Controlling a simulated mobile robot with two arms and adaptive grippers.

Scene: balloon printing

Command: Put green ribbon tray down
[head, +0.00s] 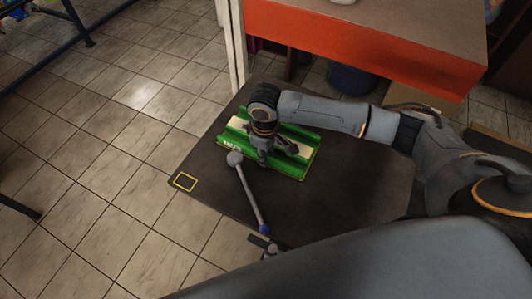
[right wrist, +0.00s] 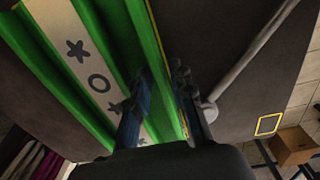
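The green ribbon tray (head: 307,144) is a long ridged tray with a pale strip down its middle. It looks level over the dark surface, but I cannot tell whether it rests on it. My right gripper (head: 264,156) is over the tray, pointing down. In the right wrist view, its fingers (right wrist: 163,85) stand on either side of the green side wall of the tray (right wrist: 149,45) and appear closed on it. Dark marks show on the pale strip. My left gripper cannot be clearly made out.
The dark surface (head: 330,195) has a yellow square outline (head: 185,181) at its left corner. A grey rod (head: 248,192) with a ball end lies beside the tray, close to the right fingers. An orange-edged table (head: 340,42) stands behind. Tiled floor lies to the left.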

